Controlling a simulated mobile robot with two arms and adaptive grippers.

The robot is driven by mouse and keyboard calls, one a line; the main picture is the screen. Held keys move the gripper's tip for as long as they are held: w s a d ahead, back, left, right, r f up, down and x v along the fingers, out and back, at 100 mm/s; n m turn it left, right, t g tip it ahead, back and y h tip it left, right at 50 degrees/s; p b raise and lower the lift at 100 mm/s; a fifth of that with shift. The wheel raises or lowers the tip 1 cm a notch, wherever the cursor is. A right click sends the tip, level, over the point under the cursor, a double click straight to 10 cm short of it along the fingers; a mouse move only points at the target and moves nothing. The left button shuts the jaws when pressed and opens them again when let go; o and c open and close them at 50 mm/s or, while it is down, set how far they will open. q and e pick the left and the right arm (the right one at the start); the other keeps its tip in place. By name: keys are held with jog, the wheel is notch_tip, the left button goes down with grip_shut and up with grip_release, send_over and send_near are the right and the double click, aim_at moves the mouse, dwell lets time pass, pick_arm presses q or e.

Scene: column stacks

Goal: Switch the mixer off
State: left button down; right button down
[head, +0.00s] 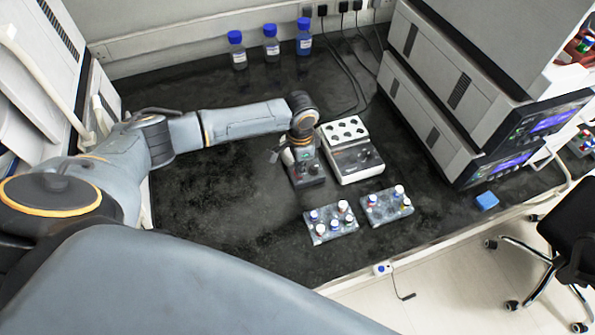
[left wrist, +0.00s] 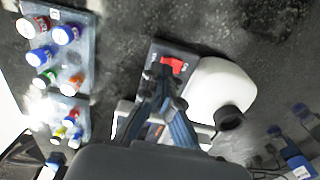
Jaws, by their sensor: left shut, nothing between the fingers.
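The mixer shows in the left wrist view as a white rounded body (left wrist: 213,88) with a black cup (left wrist: 230,117) beside a grey base. A red switch (left wrist: 172,63) sits on that base. In the head view the mixer's dark base (head: 309,181) is partly hidden below my left gripper (head: 302,155). The left gripper is shut and empty, pointing down over the base. In the left wrist view its fingertips (left wrist: 167,88) appear close beside the red switch; I cannot tell whether they touch it. My right gripper is not in view.
A white block with round wells (head: 352,165) stands right of the mixer. Two vial racks (head: 335,232) (head: 389,217) stand in front. Blue-capped bottles (head: 271,48) line the back wall. Stacked instruments (head: 440,100) are at right. The bench left of the mixer (head: 215,205) is clear.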

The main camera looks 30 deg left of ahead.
pick_arm(q)
jog(key=shift+f+b, duration=0.55)
jog(key=shift+f, duration=0.6)
dwell(0.4)
notch_tip(320, 180, up, 5)
jog(key=p, duration=0.5)
jog(key=shift+p, duration=0.35)
dwell(0.4)
